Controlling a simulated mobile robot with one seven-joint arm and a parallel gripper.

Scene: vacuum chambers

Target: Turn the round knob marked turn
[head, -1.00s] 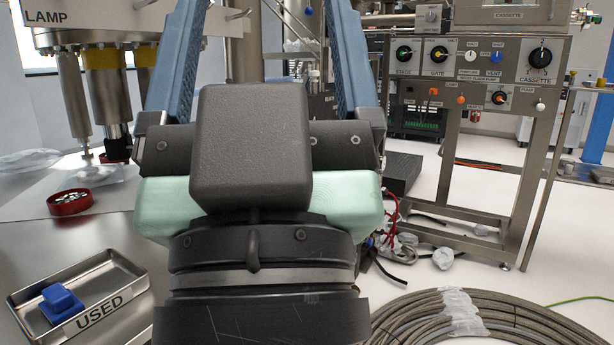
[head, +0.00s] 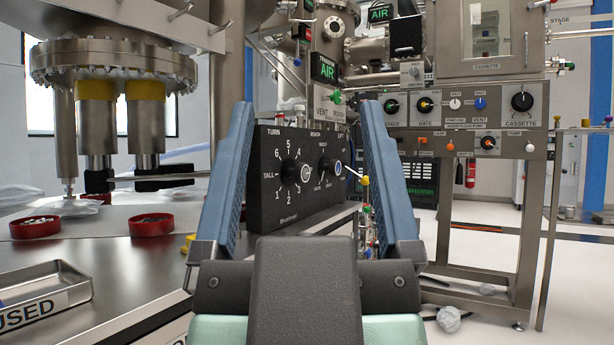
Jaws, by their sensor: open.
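A black control box (head: 262,207) stands on the metal bench beyond my gripper. The round knob under the TURN label (head: 291,173) is on its face, ringed by the numbers 1 to 6. A light pointer shows on the knob's right side. In the picture both knobs appear between the fingers, and the gripper holds nothing. The left finger covers part of the box's left edge.
A metal tray marked USED (head: 40,300) lies at the lower left. Red dishes (head: 152,225) stand on the bench below the chamber (head: 110,62). A frame with a knob panel (head: 455,118) stands at the right.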

